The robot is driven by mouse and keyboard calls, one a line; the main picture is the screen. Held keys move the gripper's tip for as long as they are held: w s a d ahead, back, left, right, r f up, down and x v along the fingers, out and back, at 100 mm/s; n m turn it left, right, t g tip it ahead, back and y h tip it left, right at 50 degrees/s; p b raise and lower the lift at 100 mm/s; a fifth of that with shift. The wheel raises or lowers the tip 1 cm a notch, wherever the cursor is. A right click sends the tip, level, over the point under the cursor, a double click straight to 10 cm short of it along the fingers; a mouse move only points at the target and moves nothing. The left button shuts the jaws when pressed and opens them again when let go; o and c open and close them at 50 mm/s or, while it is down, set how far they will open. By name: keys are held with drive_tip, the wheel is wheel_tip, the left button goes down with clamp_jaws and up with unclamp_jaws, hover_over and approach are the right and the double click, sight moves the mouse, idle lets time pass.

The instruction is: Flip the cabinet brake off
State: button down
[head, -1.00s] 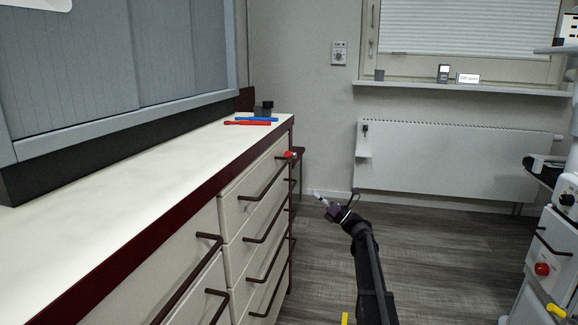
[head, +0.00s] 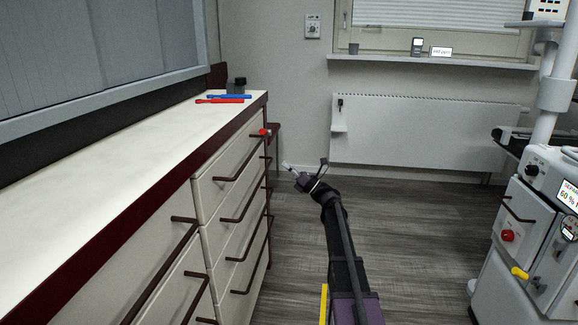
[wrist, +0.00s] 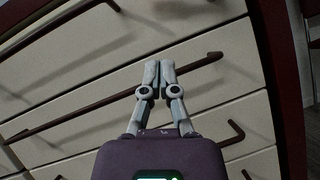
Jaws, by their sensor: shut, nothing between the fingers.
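My gripper (head: 289,167) is shut and empty, held in the air to the right of the white drawer cabinet (head: 228,160). In the wrist view its two fingertips (wrist: 159,66) are together, with drawer fronts and a dark bar handle (wrist: 110,97) behind them. A small red knob (head: 264,132) is at the cabinet's top right drawer, left of and above my gripper. A white machine cabinet (head: 520,235) stands at the far right, with a red knob (head: 507,236) and a yellow lever (head: 519,272) on it. I cannot tell which part is the brake.
The white counter top (head: 110,165) holds a blue tool (head: 229,97), a red tool (head: 220,101) and a dark block (head: 237,85). A radiator (head: 420,135) is on the back wall. The grey wood floor (head: 420,240) between my arm and the machine is clear.

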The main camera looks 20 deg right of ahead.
sight(264, 132)
drive_tip(key=shift+w+a+r+p, duration=0.75)
drive_tip(key=shift+w+r+p, duration=0.2)
drive_tip(key=shift+r+p, duration=0.25)
drive_tip(key=shift+w+a+r+p, duration=0.8)
drive_tip(key=shift+w+r+p, duration=0.2)
drive_tip(key=shift+r+p, duration=0.25)
drive_tip(key=shift+w+a+r+p, duration=0.75)
drive_tip(key=shift+w+r+p, duration=0.25)
drive_tip(key=shift+r, duration=0.3)
drive_tip(key=shift+a+r, duration=0.1)
drive_tip(key=shift+a, duration=0.1)
